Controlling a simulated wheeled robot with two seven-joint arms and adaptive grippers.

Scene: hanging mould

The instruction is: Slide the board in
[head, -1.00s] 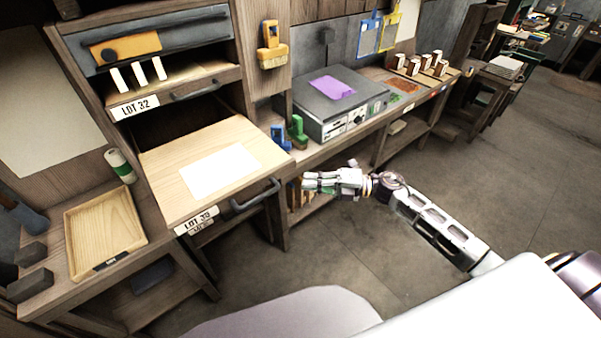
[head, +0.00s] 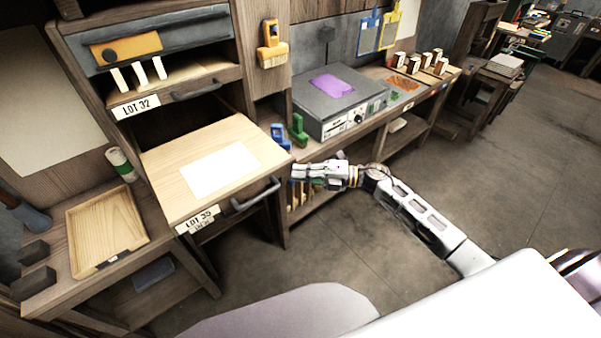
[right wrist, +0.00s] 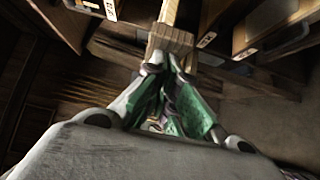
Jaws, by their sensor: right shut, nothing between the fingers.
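The pale wooden board (head: 240,142) is pulled out of the cabinet in the head view, with a white sheet (head: 220,170) on top. Its front edge carries a lot label (head: 197,218) and a dark handle (head: 257,195). My right gripper (head: 295,171) is shut and empty, just right of the board's front right corner and the handle. In the right wrist view the closed fingertips (right wrist: 174,62) point at a wooden piece (right wrist: 172,38); I cannot tell whether they touch it. My left gripper is not in view.
Above the board is the LOT 32 shelf (head: 175,92). A shallow wooden tray (head: 83,262) lies on the left bench. A grey machine (head: 340,105) with a purple sheet stands on the right bench, beside green and blue tools (head: 298,130). The floor is open at right.

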